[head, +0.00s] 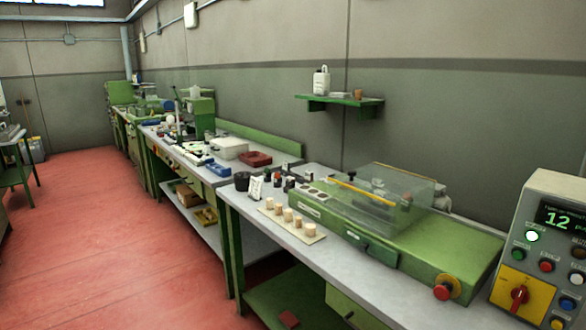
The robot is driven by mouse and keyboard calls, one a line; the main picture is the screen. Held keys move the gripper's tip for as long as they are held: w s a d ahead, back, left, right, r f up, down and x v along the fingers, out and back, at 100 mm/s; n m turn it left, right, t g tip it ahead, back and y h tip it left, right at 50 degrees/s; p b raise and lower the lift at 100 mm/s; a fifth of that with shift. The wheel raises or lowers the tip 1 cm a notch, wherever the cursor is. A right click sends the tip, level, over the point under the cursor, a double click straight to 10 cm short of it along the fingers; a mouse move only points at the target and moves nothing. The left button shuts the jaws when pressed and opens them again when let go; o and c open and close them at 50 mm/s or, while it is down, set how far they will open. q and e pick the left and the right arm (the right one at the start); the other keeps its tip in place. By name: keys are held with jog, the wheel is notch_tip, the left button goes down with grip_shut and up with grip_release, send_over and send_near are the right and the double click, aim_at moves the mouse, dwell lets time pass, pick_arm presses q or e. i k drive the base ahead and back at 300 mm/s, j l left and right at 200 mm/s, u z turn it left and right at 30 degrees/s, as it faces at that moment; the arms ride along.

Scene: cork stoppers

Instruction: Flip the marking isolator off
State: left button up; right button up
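A grey control box (539,215) stands at the right edge, partly cut off by the picture. On its lower front is a yellow plate with a red rotary handle (519,295), which looks like the isolator; the handle appears roughly upright. I cannot read any label for it. Above it a display (562,219) shows a lit "12", and a white lamp (532,236) glows. The green marking machine (400,240) with a clear cover lies on the bench left of the box. Neither of my grippers is in view.
A red mushroom button on a yellow base (447,287) sits at the machine's near end. Several cork stoppers (288,215) stand on a pale board on the grey bench (345,285). The red floor (110,235) at left is clear.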

aim_at(519, 295)
jog(key=z, duration=1.35)
